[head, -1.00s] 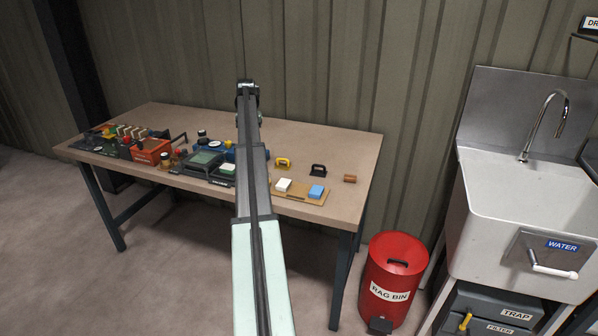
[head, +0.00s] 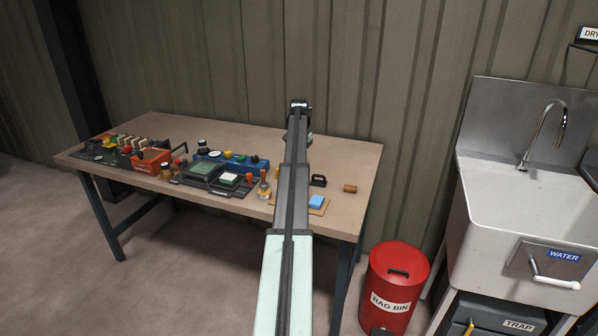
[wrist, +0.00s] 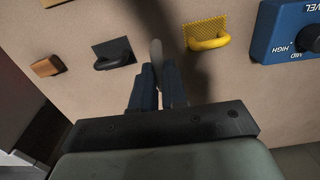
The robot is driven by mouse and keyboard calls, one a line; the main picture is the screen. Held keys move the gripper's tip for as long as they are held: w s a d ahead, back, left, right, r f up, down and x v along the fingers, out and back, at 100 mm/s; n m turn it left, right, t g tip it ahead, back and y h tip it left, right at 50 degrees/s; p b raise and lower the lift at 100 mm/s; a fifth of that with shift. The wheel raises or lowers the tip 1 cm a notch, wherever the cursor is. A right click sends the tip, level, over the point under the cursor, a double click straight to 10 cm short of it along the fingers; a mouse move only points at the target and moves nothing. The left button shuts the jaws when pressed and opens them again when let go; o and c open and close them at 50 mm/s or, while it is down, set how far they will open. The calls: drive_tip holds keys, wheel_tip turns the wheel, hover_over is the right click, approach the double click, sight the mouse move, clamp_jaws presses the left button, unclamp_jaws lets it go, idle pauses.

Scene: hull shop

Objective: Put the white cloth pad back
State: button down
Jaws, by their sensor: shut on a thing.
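My gripper (wrist: 158,72) is shut on a thin, pale, rounded thing, seen nearly edge-on, which I take to be the white cloth pad (wrist: 156,51). It is held above the bench top, and its shadow falls on the bench. In the head view my arm hides most of my gripper and what it holds. The tan board (head: 321,211) lies on the bench with a blue block (head: 316,202) on its right part. Its left part, where a white block was visible earlier, is behind my arm.
Handled tools, one black (wrist: 114,56) and one yellow (wrist: 207,42), and a brown piece (wrist: 48,65) lie on the bench (head: 345,165). A blue box with a dial (wrist: 288,32) is close by. A red rag bin (head: 393,280) and sink (head: 525,205) are right.

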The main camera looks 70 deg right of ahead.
drive_tip(key=shift+f, duration=2.8)
drive_tip(key=shift+f, duration=0.1)
drive_tip(key=c, duration=1.2)
unclamp_jaws()
drive_tip(key=shift+o, duration=0.2)
wheel_tip(320, 180, up, 12)
drive_tip(key=shift+r, duration=0.15)
